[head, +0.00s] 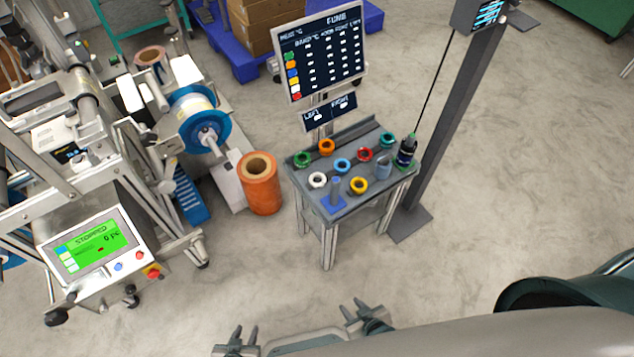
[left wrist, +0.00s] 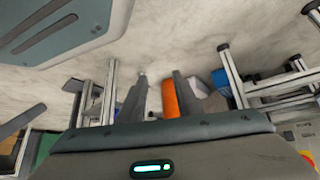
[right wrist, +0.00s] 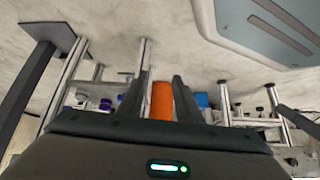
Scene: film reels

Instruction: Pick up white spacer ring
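The white spacer ring (head: 317,180) lies flat on the small grey table (head: 340,207), towards its front left.
Orange (head: 326,147), blue (head: 342,166), red (head: 365,154) and yellow (head: 358,185) rings share the table with a dark bottle (head: 406,151). A display board (head: 323,52) stands behind. An orange roll (head: 260,183) and a machine stand left, a dark post (head: 447,120) right. Floor in front is clear.

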